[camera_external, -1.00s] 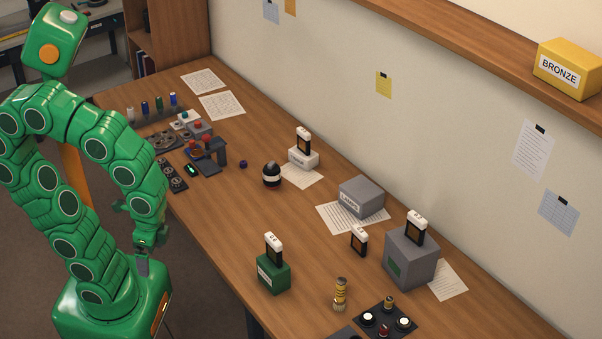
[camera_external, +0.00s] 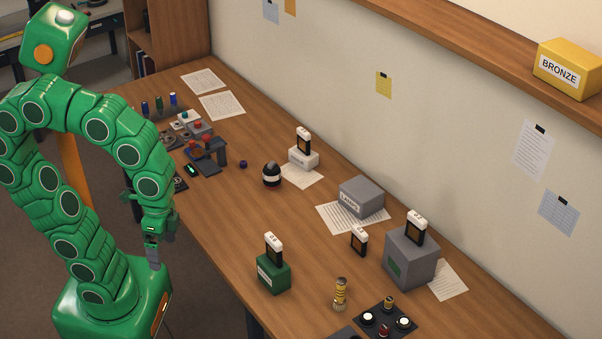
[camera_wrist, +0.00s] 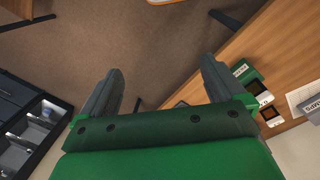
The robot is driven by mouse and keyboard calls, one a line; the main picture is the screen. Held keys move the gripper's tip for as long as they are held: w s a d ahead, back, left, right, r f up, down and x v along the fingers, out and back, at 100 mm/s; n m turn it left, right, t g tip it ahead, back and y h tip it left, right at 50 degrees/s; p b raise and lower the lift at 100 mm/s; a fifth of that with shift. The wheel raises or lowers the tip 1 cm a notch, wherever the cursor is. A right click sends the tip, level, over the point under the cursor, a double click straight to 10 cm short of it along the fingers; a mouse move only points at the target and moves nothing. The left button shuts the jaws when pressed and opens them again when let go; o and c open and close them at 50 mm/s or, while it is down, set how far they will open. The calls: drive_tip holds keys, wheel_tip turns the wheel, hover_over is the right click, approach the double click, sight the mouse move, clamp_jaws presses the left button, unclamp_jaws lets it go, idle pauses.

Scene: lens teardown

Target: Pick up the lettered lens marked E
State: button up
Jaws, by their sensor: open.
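Several small dark-framed pieces with white lettered caps stand on the bench. One (camera_external: 273,250) is on a green block (camera_external: 273,276), one (camera_external: 303,142) on a white block, one (camera_external: 415,229) on a grey box, and one (camera_external: 359,241) near that box. The cap letters are too small to read, so I cannot tell which is E. My gripper (camera_external: 153,258) hangs beside the bench's near edge, left of the green block. In the wrist view my gripper (camera_wrist: 160,85) has its fingers wide apart with nothing between them, and the green block shows to the right (camera_wrist: 245,72).
A grey box labelled LAMPS (camera_external: 361,199) lies on papers near the wall. A black and white round object (camera_external: 271,175), a brass cylinder (camera_external: 340,294) and a dark tray (camera_external: 374,330) with knobs stand on the bench (camera_external: 225,235). The bench between my gripper and the green block is clear.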

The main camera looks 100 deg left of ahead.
drive_tip(key=w+a+r+n+t, duration=0.1)
drive_tip(key=w+a+t, duration=0.15)
drive_tip(key=w, duration=0.55)
drive_tip(key=w+a+r+n+t+h, duration=0.1)
drive_tip(key=w+r+t, duration=0.15)
drive_tip(key=w, duration=0.55)
drive_tip(key=w+a+r+n+t, duration=0.1)
drive_tip(key=w+a+t, duration=0.15)
drive_tip(key=w, duration=0.55)
drive_tip(key=w+a+r+n+t+y, duration=0.1)
drive_tip(key=w+a+n+t+y, duration=0.2)
drive_tip(key=a, duration=0.9)
drive_tip(key=w+a+r+n+t+y, duration=0.1)
drive_tip(key=w+a+n+y, duration=0.35)
drive_tip(key=a, duration=0.75)
drive_tip(key=n+g+y, duration=0.7)
drive_tip(key=n+g, duration=0.1)
drive_tip(key=g, duration=0.3)
hover_over(269, 173)
drive_tip(key=d, duration=0.5)
wheel_tip(269, 173, down, 6)
drive_tip(key=shift+m, duration=0.25)
drive_tip(key=f, duration=2.6)
drive_tip(key=shift+w+a, duration=0.2)
drive_tip(key=shift+a, duration=0.1)
drive_tip(key=shift+s+x, duration=0.2)
drive_tip(key=shift+x, duration=3.75)
drive_tip(key=shift+r, duration=0.15)
drive_tip(key=shift+c, duration=0.5)
